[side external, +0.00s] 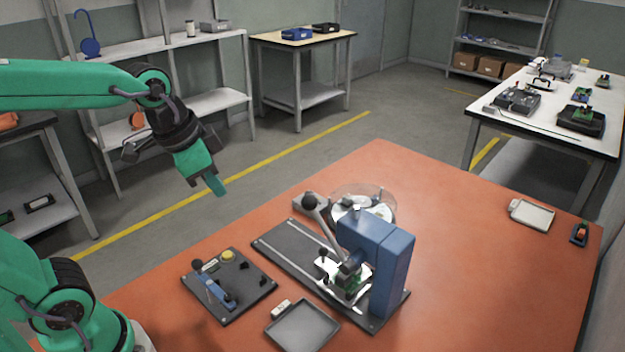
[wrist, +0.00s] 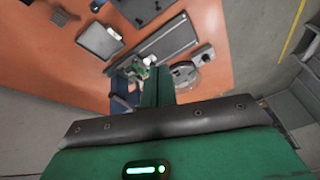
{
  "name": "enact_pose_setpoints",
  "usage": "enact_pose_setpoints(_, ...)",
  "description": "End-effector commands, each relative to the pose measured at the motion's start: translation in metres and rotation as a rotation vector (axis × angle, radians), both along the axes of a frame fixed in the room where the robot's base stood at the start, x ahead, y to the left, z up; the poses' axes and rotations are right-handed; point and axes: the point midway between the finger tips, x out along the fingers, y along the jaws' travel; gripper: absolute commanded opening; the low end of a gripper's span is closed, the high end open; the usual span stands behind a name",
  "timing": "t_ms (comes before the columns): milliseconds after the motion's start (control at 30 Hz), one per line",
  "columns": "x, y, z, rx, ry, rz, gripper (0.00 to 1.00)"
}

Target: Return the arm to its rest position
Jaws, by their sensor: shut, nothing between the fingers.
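My gripper (side external: 218,187) hangs in the air at the end of my green arm, at the upper left of the side external view. It points down and to the right, apart from the orange table (side external: 480,290). Its fingers are shut with nothing visible between them. In the wrist view a green finger of my gripper (wrist: 157,88) shows above the dark wrist edge, with the table beyond it. My arm is bent, with its upper link roughly level. No rest position is marked in either view.
A blue lever press (side external: 378,262) on a dark base stands mid-table, with a round clear-lidded dish (side external: 362,205) behind it. A dark fixture plate (side external: 228,285) and a grey tray (side external: 302,328) lie in front. The table's right side is largely clear. Shelves (side external: 165,45) stand behind my arm.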

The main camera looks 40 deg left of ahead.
Motion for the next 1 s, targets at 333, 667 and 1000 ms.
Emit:
enact_pose_setpoints(333, -0.047, 0.008, -0.001, -0.116, -0.096, 0.281, 0.0)
enact_pose_setpoints(667, -0.058, 0.01, -0.004, -0.149, -0.116, 0.353, 0.0)
enact_pose_setpoints(1000, -0.057, 0.01, -0.004, -0.148, -0.115, 0.351, 0.0)
